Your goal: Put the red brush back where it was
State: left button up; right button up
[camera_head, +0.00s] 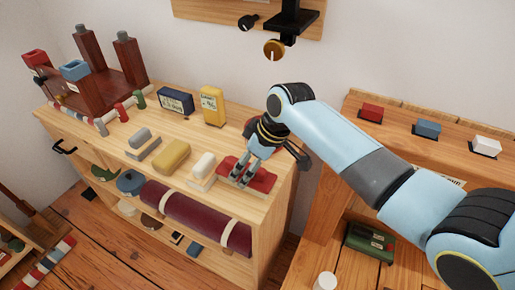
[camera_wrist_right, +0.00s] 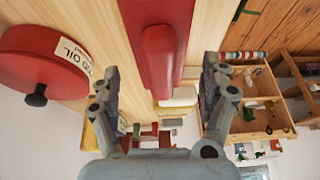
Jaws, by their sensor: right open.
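The red brush (camera_wrist_right: 158,58) lies lengthwise between the open fingers of my right gripper (camera_wrist_right: 158,90) in the right wrist view, on a flat dark red base. In the head view the red brush and base (camera_head: 262,182) are at the right end of the wooden cabinet top (camera_head: 215,140), partly covered by my right gripper (camera_head: 245,173). The gripper points down over them with its fingers apart. I cannot tell whether the fingers touch the brush. My left gripper is not in view.
A white block (camera_head: 203,167), a yellow block (camera_head: 171,155) and a grey block (camera_head: 139,138) stand in a row left of the brush. A red oil tin (camera_wrist_right: 45,62) stands close to the gripper. A yellow box (camera_head: 212,106) stands behind. The right shelf holds small coloured blocks (camera_head: 427,129).

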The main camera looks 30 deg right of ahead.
jog(key=v, duration=0.9)
jog(key=shift+s+r+p, duration=0.15)
jog(key=shift+r+p, duration=0.1)
jog(key=shift+p, duration=0.05)
